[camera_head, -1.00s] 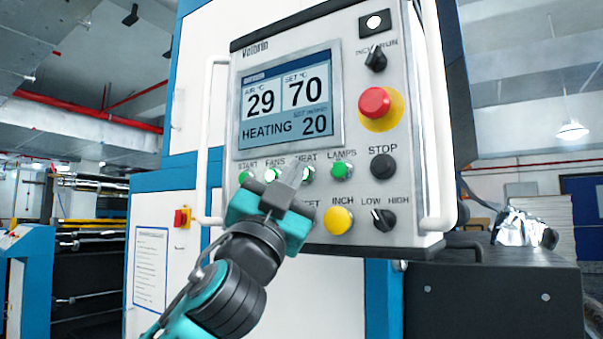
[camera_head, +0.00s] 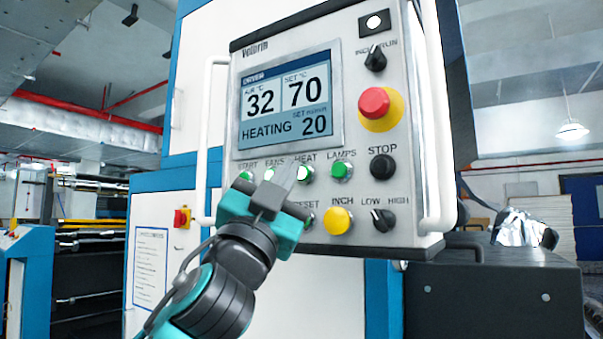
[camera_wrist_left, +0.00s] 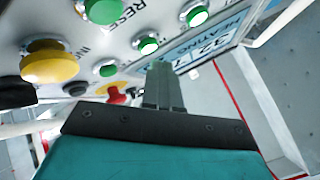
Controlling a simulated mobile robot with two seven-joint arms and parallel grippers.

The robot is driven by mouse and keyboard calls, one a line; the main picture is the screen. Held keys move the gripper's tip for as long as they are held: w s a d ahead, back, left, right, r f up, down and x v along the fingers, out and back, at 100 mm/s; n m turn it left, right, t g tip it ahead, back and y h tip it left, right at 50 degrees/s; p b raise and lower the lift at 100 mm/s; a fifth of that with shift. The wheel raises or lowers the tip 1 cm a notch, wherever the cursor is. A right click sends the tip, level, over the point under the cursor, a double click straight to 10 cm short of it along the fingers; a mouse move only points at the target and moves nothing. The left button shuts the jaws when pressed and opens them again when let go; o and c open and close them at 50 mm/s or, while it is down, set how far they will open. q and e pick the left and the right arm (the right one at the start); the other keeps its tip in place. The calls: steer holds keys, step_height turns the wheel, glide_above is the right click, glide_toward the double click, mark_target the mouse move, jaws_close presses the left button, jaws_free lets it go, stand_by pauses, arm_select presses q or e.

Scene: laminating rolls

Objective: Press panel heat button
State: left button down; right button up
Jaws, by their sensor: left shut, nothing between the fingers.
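The control panel (camera_head: 225,215) faces me, with a row of green buttons under its display. The green HEAT button (camera_head: 305,173) is lit and sits between FANS and LAMPS; it also shows in the left wrist view (camera_wrist_left: 147,46). My left gripper (camera_head: 286,175) is shut and empty. Its fingertips are just left of the HEAT button in the head view, partly over the space toward FANS. In the wrist view the fingertips (camera_wrist_left: 160,70) look close beside the HEAT button, apparently apart from it. The display (camera_head: 288,98) reads air 32, set 70, HEATING, 20. My right gripper is not in view.
The green LAMPS button (camera_head: 342,170), black STOP button (camera_head: 382,166), yellow INCH button (camera_head: 338,220) and red emergency stop (camera_head: 374,102) are nearby. White handles (camera_head: 207,140) flank the panel. My gripper hides part of the lower left of the panel.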

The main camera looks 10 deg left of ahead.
arm_select(q)
steer(key=shift+s, duration=0.1)
steer(key=s, duration=0.1)
steer(key=s+a, duration=0.1)
steer(key=s, duration=0.2)
steer(key=shift+s+a, duration=0.25)
steer(key=shift+a, duration=0.1)
stand_by(0.6)
steer(key=w+f+n+g+y+p, duration=0.15)
steer(key=w+f+g, duration=0.25)
steer(key=f, duration=1.6)
steer(key=w+f+n+g+y, duration=0.1)
steer(key=w+f+n+g, duration=0.3)
steer(key=f, duration=1.6)
steer(key=s+a+f+n+g+y, duration=0.1)
steer(key=s+f+g, duration=0.2)
steer(key=s+f, duration=0.8)
steer(key=s+a+f+n+g+y, duration=0.1)
steer(key=s+f+g, duration=0.3)
steer(key=s+f, duration=0.7)
step_height(320, 180, down, 7)
steer(key=shift+s+a+f+g, duration=0.15)
steer(key=shift+s+a+g, duration=0.2)
steer(key=shift+a, duration=0.35)
